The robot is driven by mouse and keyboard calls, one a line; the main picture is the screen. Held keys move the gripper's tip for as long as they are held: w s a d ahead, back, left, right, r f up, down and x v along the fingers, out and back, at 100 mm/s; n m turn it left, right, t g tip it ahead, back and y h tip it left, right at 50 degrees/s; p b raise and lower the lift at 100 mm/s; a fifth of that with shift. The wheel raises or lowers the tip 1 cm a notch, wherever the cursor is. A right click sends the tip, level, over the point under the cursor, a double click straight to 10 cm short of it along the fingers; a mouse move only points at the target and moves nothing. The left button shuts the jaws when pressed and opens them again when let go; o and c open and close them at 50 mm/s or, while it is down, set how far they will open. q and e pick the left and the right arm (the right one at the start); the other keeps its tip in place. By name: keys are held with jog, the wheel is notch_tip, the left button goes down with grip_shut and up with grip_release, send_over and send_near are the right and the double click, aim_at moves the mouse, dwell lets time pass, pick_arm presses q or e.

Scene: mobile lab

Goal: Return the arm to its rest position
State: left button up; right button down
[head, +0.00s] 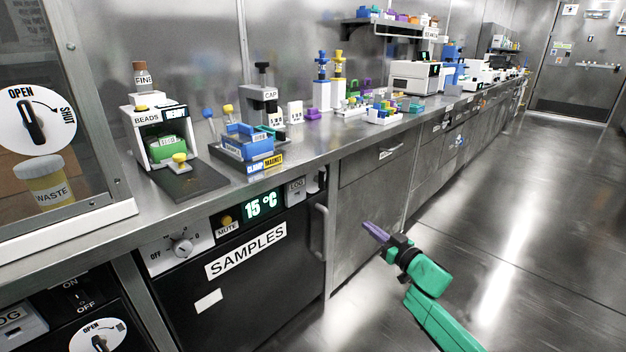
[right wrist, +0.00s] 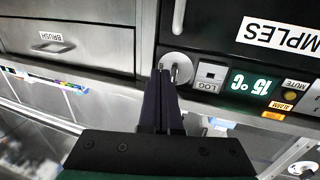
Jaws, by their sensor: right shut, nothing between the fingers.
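My right arm is green and comes in from the bottom right of the head view. Its gripper (head: 374,231) has purple fingers and a black wrist. It hangs in free air over the aisle, in front of the steel drawer fronts and below the bench top. In the right wrist view the two fingers of the right gripper (right wrist: 162,75) lie together, shut, with nothing between them. My left gripper does not show in either view.
The black SAMPLES unit (head: 290,262) reads 15 °C and has a vertical handle (head: 321,233) at its right. The floor (head: 530,220) on the right is clear.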

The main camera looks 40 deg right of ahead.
jog(key=s+a+f+g+h, duration=0.1)
jog(key=s+a+f+g, duration=0.25)
jog(key=a+f, duration=0.45)
jog(key=s+a+f+g, duration=0.3)
jog(key=a+f+g, duration=0.2)
jog(key=a+f, duration=0.35)
jog(key=s+a+f+n+g+y+p, duration=0.35)
jog(key=s+a+g+p, duration=0.45)
jog(key=s+a, duration=0.75)
pick_arm(q)
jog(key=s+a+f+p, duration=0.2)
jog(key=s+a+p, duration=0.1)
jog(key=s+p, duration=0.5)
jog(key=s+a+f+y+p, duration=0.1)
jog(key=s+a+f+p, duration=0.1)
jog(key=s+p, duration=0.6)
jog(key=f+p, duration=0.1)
jog(key=p, duration=0.3)
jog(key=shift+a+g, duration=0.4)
pick_arm(e)
jog(key=s+d+f, duration=0.1)
jog(key=s+d, duration=0.1)
jog(key=s, duration=0.6)
jog(key=s+d+f, duration=0.1)
jog(key=s+d, duration=0.2)
jog(key=s, duration=0.5)
jog(key=shift+s+f+h, duration=0.15)
jog(key=shift+f+h, duration=0.2)
jog(key=shift+h, duration=0.1)
